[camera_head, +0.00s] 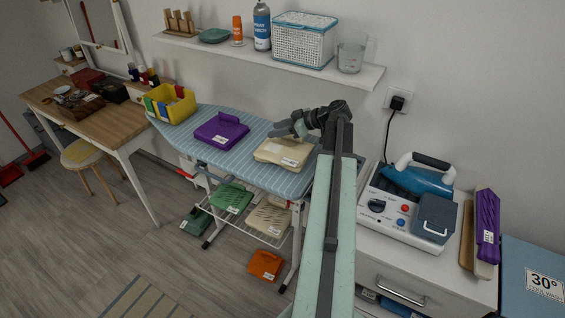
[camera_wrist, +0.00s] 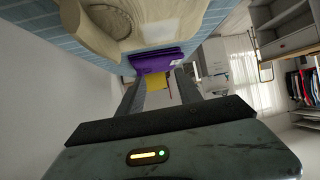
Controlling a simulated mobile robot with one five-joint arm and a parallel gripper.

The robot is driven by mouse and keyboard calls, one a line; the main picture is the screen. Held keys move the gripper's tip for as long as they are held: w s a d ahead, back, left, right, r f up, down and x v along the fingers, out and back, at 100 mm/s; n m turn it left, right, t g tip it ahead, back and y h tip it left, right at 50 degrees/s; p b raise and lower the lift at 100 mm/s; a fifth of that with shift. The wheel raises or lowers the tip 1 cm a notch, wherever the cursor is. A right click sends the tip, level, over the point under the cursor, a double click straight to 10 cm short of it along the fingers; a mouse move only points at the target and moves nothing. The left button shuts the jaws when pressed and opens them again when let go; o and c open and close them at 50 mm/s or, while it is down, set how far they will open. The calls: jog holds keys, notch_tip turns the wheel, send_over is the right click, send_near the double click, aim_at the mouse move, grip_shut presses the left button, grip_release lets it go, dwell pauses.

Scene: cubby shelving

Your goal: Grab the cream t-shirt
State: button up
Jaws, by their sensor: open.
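A folded cream t-shirt (camera_head: 284,153) with a white label lies on the right part of the blue striped ironing board (camera_head: 262,135). It fills the top of the wrist view (camera_wrist: 100,38), close to the camera. My gripper (camera_head: 284,129) is just behind and above the shirt in the head view, and I cannot tell whether it touches it. In the wrist view the two fingers of my gripper (camera_wrist: 160,82) are apart, with nothing seen between them but background. A second folded beige garment (camera_head: 268,220) lies on the rack below the board.
Green and orange garments lie lower down. A wall shelf (camera_head: 270,58) with bottles and a basket hangs above. An iron station (camera_head: 405,205) stands on the right cabinet.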

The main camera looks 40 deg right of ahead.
jog(key=shift+m+t+h, duration=0.4)
jog(key=shift+m+h, duration=0.5)
jog(key=s+d, duration=0.2)
jog(key=s+d+f, duration=0.1)
jog(key=s+d, duration=0.4)
jog(key=d, duration=0.1)
jog(key=shift+s+d+f+b, duration=0.15)
jog(key=shift+s+d+b, duration=0.1)
jog(key=shift+b, duration=0.15)
jog(key=b+x, duration=0.3)
jog(key=x, duration=0.4)
jog(key=shift+w+f+b, duration=0.15)
jog(key=shift+f+b, duration=0.1)
jog(key=shift+b, duration=0.15)
jog(key=shift+w+a, duration=0.15)
jog(key=shift+w, duration=0.15)
grip_shut()
